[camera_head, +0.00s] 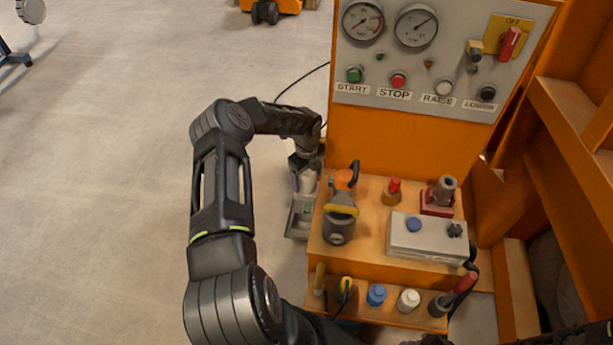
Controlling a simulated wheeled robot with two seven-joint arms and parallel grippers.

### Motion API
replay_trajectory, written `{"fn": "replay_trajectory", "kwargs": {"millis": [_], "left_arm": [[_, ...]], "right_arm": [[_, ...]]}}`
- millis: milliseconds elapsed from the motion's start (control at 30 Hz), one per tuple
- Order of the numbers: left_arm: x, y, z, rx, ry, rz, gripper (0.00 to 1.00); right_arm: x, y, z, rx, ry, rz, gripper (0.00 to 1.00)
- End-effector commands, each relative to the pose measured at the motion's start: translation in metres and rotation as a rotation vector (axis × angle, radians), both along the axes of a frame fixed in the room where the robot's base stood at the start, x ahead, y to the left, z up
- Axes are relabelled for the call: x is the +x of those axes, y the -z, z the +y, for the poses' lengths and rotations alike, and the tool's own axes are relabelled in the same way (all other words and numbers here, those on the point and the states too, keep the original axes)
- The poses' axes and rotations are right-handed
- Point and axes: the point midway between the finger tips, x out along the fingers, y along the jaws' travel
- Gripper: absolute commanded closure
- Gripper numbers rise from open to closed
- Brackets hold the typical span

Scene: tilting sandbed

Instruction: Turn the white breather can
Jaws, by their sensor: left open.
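My left arm comes in from the left, and its gripper (304,182) points down beside the left side of the orange machine. The gripper is open. A small whitish cylinder (307,182) shows at its fingers, partly hidden by them; it may be the white breather can. I cannot tell whether the fingers touch it. A white, round-topped can (408,299) also stands upright on the machine's lower front ledge, well apart from the gripper. My right gripper is not in view.
A grey tray (298,222) sits below the gripper. The orange ledge (365,212) holds an orange-and-grey fitting (341,215), a red-topped part (393,191) and a grey box (425,240). A blue can (376,294) stands on the lower ledge. Gauges and buttons are above.

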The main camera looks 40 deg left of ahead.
Motion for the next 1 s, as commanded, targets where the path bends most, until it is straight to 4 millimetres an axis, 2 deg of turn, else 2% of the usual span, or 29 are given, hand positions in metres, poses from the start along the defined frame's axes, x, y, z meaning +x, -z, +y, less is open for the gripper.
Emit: {"fn": "replay_trajectory", "kwargs": {"millis": [300,1000], "left_arm": [[-0.0002,0.0032,-0.0001,0.0,0.0,0.0,0.23],[-0.0003,0.0029,-0.0001,0.0,0.0,0.001,0.81]], "right_arm": [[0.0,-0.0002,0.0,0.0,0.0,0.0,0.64],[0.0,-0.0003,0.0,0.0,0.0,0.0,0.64]]}}
